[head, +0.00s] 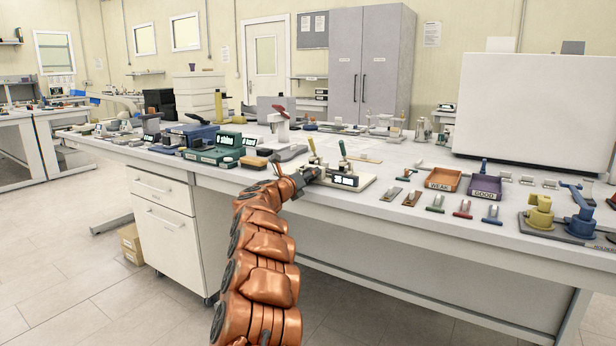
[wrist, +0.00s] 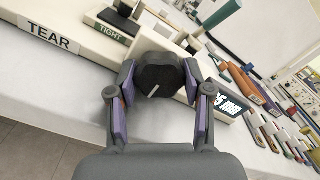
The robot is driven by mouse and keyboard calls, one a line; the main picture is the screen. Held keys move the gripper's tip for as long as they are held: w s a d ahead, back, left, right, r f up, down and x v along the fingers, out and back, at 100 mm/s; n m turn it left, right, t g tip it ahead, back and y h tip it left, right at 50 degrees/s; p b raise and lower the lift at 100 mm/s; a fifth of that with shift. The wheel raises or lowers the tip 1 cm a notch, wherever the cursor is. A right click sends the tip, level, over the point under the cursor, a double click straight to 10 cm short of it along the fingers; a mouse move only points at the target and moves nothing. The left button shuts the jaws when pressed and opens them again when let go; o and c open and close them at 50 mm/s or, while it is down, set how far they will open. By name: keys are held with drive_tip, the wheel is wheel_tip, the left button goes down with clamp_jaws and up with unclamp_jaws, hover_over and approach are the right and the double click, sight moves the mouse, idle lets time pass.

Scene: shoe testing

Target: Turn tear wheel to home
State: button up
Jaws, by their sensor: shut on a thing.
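The tear wheel (wrist: 158,76) is a dark, faceted knob with a pale line on its face, seen in the wrist view. It sits at the front of a pale device beside a label reading TEAR (wrist: 52,38). My gripper (wrist: 158,98) has its two purple-padded fingers on either side of the wheel and is shut on it. In the head view my gripper (head: 298,180) reaches the front of the tear device (head: 335,187), which stands at the bench edge. The gripper and arm hide the wheel there. A lit display (wrist: 228,101) is right of the wheel.
A block marked TIGHT (wrist: 110,28) is behind the wheel. Right of the device are several small clamps, an orange tray marked WEAK (head: 442,180) and a purple tray marked GOOD (head: 484,187). A green instrument (head: 215,150) stands to the left. The floor before the bench is clear.

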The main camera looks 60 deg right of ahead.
drive_tip(key=shift+r, duration=0.15)
drive_tip(key=o, duration=1.2)
drive_tip(key=shift+c, duration=0.2)
drive_tip(key=shift+a, duration=0.1)
drive_tip(key=shift+a+f, duration=0.2)
drive_tip(key=shift+a, duration=0.2)
drive_tip(key=a, duration=0.7)
drive_tip(key=shift+s, duration=0.2)
drive_tip(key=shift+r, duration=0.1)
